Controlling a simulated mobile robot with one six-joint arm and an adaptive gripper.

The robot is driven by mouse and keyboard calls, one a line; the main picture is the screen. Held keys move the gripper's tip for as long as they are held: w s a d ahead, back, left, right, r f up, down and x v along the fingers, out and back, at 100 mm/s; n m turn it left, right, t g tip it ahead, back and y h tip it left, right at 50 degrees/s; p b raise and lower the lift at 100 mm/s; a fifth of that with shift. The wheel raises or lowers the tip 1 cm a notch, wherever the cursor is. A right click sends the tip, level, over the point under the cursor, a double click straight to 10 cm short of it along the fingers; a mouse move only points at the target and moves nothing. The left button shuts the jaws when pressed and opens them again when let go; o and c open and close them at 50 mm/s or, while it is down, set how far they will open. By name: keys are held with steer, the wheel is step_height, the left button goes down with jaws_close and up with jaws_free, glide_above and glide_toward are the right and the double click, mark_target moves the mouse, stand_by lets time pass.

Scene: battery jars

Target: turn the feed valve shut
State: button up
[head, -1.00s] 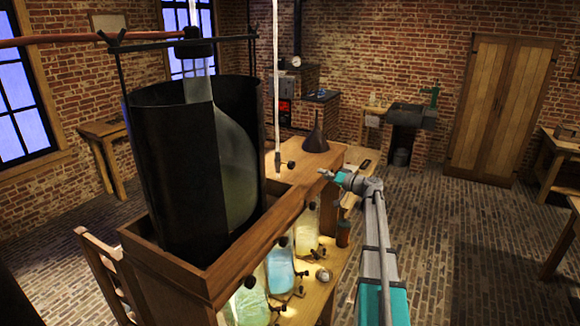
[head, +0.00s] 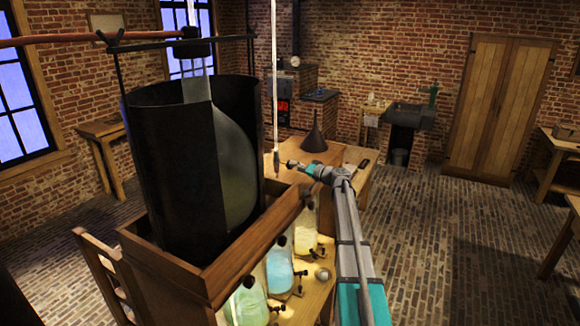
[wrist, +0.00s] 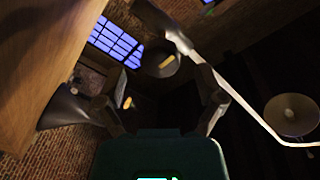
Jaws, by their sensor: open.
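The feed valve (head: 276,160) is a small dark fitting at the lower end of a thin white upright tube (head: 274,80), right of the big black cylinder. My gripper (head: 288,163) is at the height of this fitting, just to its right, and partly hides its side. In the wrist view my gripper (wrist: 155,95) is open, its two dark fingers apart with nothing held between them. The white tube (wrist: 240,95) crosses behind the right finger there, with a dark fitting (wrist: 160,22) at its upper end. I cannot tell whether a finger touches the valve.
The black cylinder (head: 165,170) with a glass vessel stands in a wooden trough at left. Several glass jars (head: 279,268) with small taps line the bench below my arm. A dark funnel (head: 314,140) stands on the table behind my gripper.

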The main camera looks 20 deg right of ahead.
steer(key=shift+x, duration=1.3)
steer(key=shift+c, duration=0.3)
steer(key=c, duration=1.1)
